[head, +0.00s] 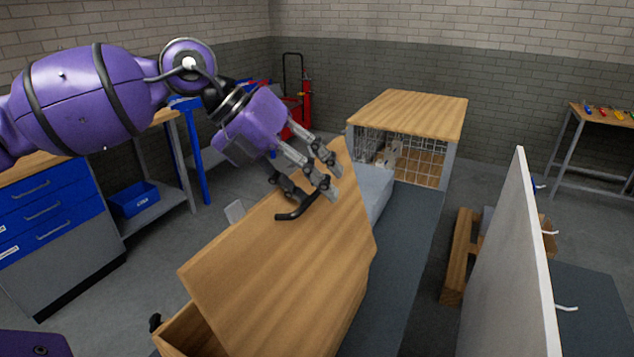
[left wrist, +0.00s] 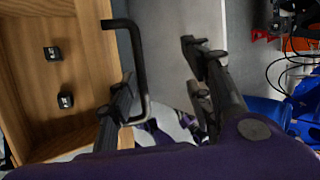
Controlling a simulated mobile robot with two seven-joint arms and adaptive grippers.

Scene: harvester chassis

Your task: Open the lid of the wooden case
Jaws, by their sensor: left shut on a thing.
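The wooden case (head: 183,330) stands in the lower middle of the head view. Its wooden lid (head: 290,265) is raised and tilted, with a gap above the case wall at the near left. A black bar handle (head: 297,208) sits by the lid's left edge; it also shows in the left wrist view (left wrist: 138,55), beside one finger. My left gripper (head: 328,172) is at this handle and shut on it; its fingers (left wrist: 165,100) also show in the wrist view, where the exact contact is hard to see. My right gripper is not in view.
A wood-topped wire cage (head: 410,105) stands behind the lid. A white upright panel (head: 510,270) rises at the right. A blue drawer cabinet (head: 45,210) stands at the left. In the wrist view, two small dark blocks (left wrist: 53,53) lie against wood. Grey floor shows between.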

